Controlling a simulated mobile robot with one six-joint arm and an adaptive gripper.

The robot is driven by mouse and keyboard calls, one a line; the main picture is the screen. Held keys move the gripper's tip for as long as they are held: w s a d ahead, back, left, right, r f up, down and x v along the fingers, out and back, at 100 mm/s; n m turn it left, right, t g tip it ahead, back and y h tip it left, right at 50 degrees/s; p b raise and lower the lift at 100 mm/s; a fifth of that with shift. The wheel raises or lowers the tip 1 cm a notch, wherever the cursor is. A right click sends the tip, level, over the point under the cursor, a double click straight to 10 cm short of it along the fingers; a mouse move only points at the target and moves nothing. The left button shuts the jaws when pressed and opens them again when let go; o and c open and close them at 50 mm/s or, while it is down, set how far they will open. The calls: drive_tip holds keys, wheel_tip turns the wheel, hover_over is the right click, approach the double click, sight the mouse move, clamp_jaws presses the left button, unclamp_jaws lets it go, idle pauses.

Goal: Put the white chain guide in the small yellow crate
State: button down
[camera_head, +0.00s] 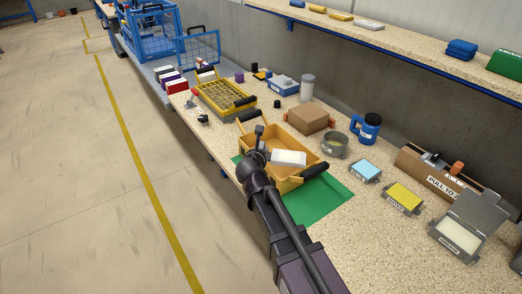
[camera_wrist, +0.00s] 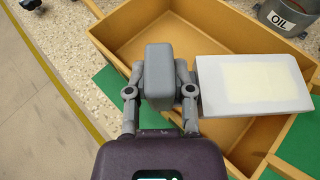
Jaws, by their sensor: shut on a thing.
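The white chain guide (camera_head: 288,158) is a flat white slab with a pale cream patch. It is over the right part of the small yellow crate (camera_head: 274,174), and its far end crosses the crate's rim in the wrist view (camera_wrist: 255,85). My gripper (camera_head: 261,140) is above the crate's left part. In the wrist view my gripper (camera_wrist: 160,85) has a grey rounded block between its fingers, and the white slab extends from beside the right finger. The exact grip on the slab is hidden. The crate's floor (camera_wrist: 150,35) looks empty where it shows.
The crate stands on a green mat (camera_head: 325,198). A yellow basket (camera_head: 222,100) and a cardboard box (camera_head: 308,117) are behind. A grey OIL pot (camera_head: 333,145), blue jug (camera_head: 366,128) and labelled trays (camera_head: 404,197) are to the right. Open floor lies left.

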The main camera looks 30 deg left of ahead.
drive_tip(key=shift+f, duration=0.2)
drive_tip(key=shift+c, duration=2.4)
unclamp_jaws()
drive_tip(key=shift+r, duration=0.1)
drive_tip(key=shift+r, duration=0.15)
drive_tip(key=shift+r+p, duration=0.4)
drive_tip(key=shift+p, duration=0.15)
drive_tip(key=p+v, duration=0.4)
drive_tip(key=v, duration=0.8)
